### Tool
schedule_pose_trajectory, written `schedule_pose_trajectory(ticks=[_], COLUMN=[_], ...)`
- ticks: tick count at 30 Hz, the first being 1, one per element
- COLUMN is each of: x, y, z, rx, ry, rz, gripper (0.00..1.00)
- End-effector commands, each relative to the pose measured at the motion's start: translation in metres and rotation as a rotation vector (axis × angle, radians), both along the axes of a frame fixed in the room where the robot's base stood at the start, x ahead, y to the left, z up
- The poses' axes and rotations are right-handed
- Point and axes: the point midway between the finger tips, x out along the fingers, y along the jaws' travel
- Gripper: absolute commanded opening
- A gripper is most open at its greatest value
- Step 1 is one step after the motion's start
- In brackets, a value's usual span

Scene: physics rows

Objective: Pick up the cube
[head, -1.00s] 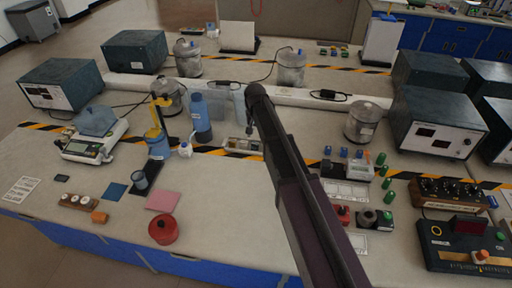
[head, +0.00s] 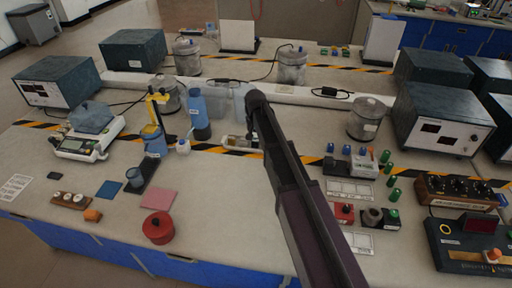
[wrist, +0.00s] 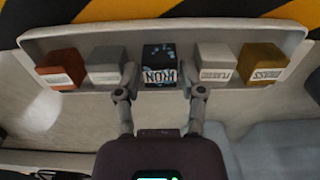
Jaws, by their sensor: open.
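A shallow pale tray (wrist: 285,30) holds a row of several labelled cubes in the wrist view. The middle one is a dark cube (wrist: 160,57) with blue marks and an "IRON" label. My gripper (wrist: 164,88) is open and empty, with one finger toward each side of the dark cube. I cannot tell whether the fingers touch it. In the head view the tray (head: 232,142) shows partly beside my arm's end, which hides the rest of it.
A grey cube (wrist: 105,64) and a copper-coloured cube (wrist: 62,69) sit left of the dark cube. A pale cube (wrist: 214,63) and a brass-coloured cube (wrist: 261,64) sit right. A blue bottle (head: 199,113) stands left of the tray. Open bench lies in front.

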Motion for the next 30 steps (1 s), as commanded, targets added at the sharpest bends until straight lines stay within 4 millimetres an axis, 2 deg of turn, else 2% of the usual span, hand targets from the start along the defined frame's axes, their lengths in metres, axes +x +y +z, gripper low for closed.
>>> schedule_pose_trajectory(ticks=[20,21,24,26,30], x=[0.0000,0.0000,0.0000,0.0000,0.0001], y=[-0.0003,-0.0003,-0.0003,-0.0003,-0.0004], z=[-0.0028,-0.0028,-0.0028,-0.0028,-0.0028], rx=[0.000,0.000,0.000,0.000,0.000], ry=[0.000,0.000,0.000,0.000,0.000], rz=[0.000,0.000,-0.001,-0.001,-0.001], gripper=[0.51,0.46,0.16,0.00,0.00])
